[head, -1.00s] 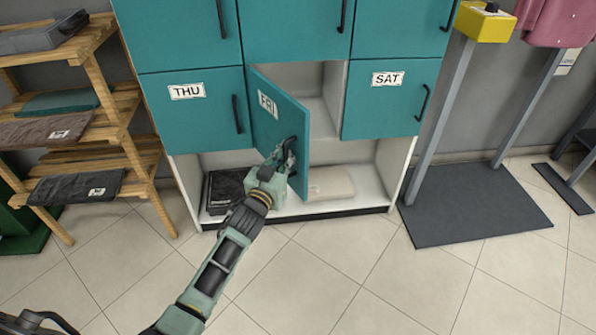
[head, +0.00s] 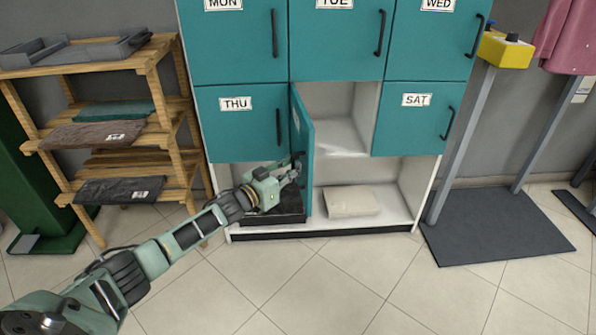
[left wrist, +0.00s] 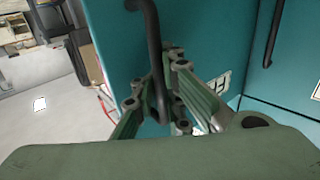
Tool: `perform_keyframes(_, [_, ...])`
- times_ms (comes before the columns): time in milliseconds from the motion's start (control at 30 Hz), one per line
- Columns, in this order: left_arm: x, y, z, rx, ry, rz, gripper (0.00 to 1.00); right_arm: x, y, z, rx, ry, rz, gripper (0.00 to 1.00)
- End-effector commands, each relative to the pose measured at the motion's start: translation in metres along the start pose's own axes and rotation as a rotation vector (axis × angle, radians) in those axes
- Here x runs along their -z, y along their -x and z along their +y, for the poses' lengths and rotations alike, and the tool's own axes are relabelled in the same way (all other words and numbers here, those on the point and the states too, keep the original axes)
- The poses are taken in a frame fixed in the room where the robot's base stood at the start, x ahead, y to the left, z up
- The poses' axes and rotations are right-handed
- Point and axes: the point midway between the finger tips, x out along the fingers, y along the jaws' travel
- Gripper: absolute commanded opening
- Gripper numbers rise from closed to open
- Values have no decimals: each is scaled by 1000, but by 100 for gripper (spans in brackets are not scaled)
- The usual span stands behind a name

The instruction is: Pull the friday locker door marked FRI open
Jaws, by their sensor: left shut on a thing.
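The teal FRI locker door (head: 302,150) stands swung well out from its compartment, nearly edge-on in the head view, hinged on its left side. The open compartment (head: 340,118) behind it looks empty. My left gripper (head: 297,168) is at the door's handle, low on its face. In the left wrist view the fingers of my left gripper (left wrist: 158,98) are shut around the dark vertical handle (left wrist: 150,40), with the teal door panel (left wrist: 200,35) behind it. The gripper and arm hide part of the handle in the head view. My right gripper is not in view.
The THU door (head: 238,125) and SAT door (head: 415,120) are closed. Below, an open shelf holds a beige folded item (head: 350,201) and a dark one (head: 285,208). A wooden rack (head: 165,70) stands left; a yellow box (head: 503,50) on a post stands right. The floor in front is clear.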

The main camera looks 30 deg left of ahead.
Motion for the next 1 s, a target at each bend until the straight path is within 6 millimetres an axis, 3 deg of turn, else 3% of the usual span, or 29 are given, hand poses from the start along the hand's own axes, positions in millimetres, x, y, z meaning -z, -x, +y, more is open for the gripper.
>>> perform_keyframes(300, [-6, 0, 7, -12, 9, -5, 0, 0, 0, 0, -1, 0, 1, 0])
perform_keyframes(333, [-6, 0, 7, -12, 9, -5, 10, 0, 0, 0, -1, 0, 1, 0])
perform_keyframes(433, [-6, 1, 6, -10, 8, -5, 17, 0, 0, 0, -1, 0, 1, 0])
perform_keyframes(1000, [-3, 4, 1, -3, 1, -3, 17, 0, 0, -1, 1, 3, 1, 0])
